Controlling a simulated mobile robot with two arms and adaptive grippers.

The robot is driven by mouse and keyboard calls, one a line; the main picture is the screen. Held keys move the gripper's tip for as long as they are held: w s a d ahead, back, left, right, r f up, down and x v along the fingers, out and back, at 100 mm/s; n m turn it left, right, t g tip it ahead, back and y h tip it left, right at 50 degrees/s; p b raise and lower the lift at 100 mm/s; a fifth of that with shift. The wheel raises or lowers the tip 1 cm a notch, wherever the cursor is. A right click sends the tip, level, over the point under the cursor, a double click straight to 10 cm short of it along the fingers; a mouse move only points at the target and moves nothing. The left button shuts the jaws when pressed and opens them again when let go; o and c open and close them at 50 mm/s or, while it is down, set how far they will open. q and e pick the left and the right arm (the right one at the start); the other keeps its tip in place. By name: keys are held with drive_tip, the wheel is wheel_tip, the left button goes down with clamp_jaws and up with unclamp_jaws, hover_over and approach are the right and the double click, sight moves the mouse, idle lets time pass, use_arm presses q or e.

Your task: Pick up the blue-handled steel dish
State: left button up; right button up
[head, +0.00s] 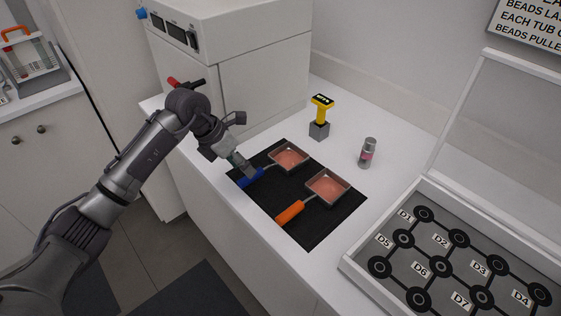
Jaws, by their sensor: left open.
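The blue-handled steel dish (289,158) lies at the back of the black mat (331,222), with a pinkish-orange fill in its square pan. Its blue handle (251,178) points to the left front, near the mat's left edge. My left gripper (246,172) is open, with its fingertips right at the blue handle. I cannot tell whether the fingers touch the handle, since they partly cover it. A second steel dish (327,187) with an orange handle (290,212) lies beside it on the same mat. My right gripper is not in view.
A yellow-topped tool (321,115) in a grey block and a small jar (367,153) stand behind the mat. A lidded case (352,263) with labelled round spots is at the right. A white oven-like cabinet (262,75) stands at the back left. The counter's front edge runs close to the mat.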

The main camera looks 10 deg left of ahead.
use_arm(q)
drive_tip(key=shift+x, duration=0.8)
drive_tip(key=x, duration=0.1)
drive_tip(key=p+x, duration=0.1)
drive_tip(key=x, duration=0.1)
drive_tip(key=p+x, duration=0.1)
drive_tip(key=x, duration=0.1)
drive_tip(key=shift+w+r, duration=0.1)
drive_tip(key=shift+w, duration=0.2)
clamp_jaws()
drive_tip(key=shift+w, duration=0.1)
